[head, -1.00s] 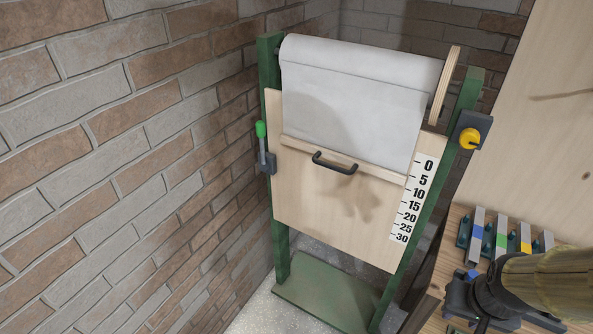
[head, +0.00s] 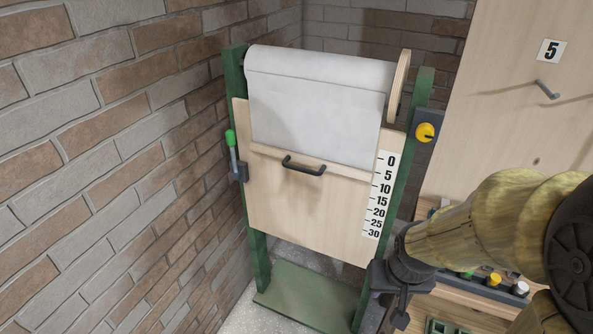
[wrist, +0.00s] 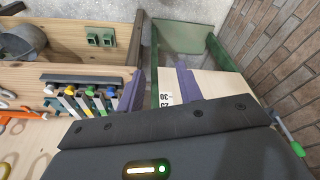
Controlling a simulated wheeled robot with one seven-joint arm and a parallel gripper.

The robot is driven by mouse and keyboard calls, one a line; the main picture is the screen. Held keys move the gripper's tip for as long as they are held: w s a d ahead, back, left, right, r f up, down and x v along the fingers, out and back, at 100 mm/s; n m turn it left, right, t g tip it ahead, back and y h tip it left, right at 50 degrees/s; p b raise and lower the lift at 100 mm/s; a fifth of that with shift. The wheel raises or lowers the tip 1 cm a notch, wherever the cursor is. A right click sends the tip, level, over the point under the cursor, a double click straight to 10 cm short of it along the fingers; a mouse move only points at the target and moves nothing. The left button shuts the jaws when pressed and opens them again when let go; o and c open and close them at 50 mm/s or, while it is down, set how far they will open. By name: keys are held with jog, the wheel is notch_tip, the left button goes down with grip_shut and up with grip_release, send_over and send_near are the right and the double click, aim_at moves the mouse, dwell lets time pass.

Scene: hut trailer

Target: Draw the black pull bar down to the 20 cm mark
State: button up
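The black pull bar (head: 303,166) is a handle on the pale wooden batten (head: 345,170) along the lower edge of a white sheet (head: 320,110). My gripper (head: 388,295) is low and to the right of the board, apart from the bar. In the wrist view its two purple fingers (wrist: 160,85) are spread with nothing between them. The scale's lower end shows beyond them; the bar is not seen there.
The green frame (head: 234,110) carries a green-tipped lever (head: 232,145) at left and a yellow knob (head: 425,132) at right. A brick wall (head: 110,150) stands close at left. A workbench with a tool rack (wrist: 85,95) is beside the frame.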

jog(key=w+a+f+m+t+y+b, duration=0.1)
jog(key=w+a+m+t+b, duration=0.3)
jog(key=w+a+m+t, duration=1.2)
jog(key=w+a+f+t, duration=0.1)
jog(key=w+a, duration=0.2)
jog(key=w, duration=0.1)
jog(key=shift+w+a+f+m, duration=0.2)
jog(key=shift+w+a+m, duration=0.05)
jog(key=shift+a+m, duration=0.1)
jog(key=shift+w+r, duration=0.1)
jog(key=shift+r, duration=0.05)
jog(key=p, duration=0.2)
jog(key=w+p, duration=0.1)
jog(key=p, duration=0.2)
jog(key=shift+w+a+r, duration=0.15)
jog(key=shift+w+r, duration=0.1)
